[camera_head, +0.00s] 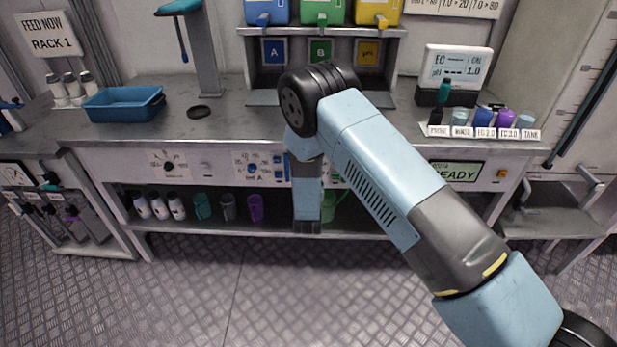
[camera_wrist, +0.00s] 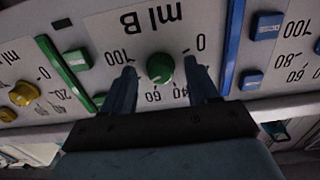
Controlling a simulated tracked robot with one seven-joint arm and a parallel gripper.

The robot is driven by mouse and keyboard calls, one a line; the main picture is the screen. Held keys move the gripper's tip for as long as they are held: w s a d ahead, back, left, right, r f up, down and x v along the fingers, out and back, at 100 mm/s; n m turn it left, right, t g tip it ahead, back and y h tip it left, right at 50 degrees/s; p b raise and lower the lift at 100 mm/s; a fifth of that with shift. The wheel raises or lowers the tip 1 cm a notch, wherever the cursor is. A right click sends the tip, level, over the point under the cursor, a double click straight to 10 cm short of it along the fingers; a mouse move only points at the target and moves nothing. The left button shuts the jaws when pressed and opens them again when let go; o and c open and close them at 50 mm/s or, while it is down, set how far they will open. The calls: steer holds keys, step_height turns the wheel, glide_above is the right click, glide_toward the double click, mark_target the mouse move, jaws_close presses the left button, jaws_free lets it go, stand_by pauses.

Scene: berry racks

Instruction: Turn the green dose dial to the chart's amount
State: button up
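The green dose dial (camera_wrist: 160,67) sits on the panel marked "ml B", which appears upside down in the wrist view. Its scale shows 0, 40, 60 and 100; I cannot make out its pointer clearly. My gripper (camera_wrist: 160,70) is open, with one blue finger on each side of the dial and visible gaps between. In the head view my arm hides the green dial. The chart (camera_head: 455,6) at the top right is cut off by the frame; "1.0 > 20" and "1.0 > 80" can be read. A sign (camera_head: 48,34) reads "FEED NOW RACK 1".
A blue dial (camera_head: 252,168) is left of my arm, and a yellow dial (camera_wrist: 24,93) shows in the wrist view. Green (camera_wrist: 77,60) and blue (camera_wrist: 265,26) buttons flank the green dial. A display (camera_head: 455,172) reads "READY". Cups and bottles stand on the shelf below.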

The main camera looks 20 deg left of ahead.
steer(key=shift+s, duration=0.1)
steer(key=v, duration=1.3)
steer(key=shift+s+d, duration=0.15)
steer(key=shift+s, duration=0.1)
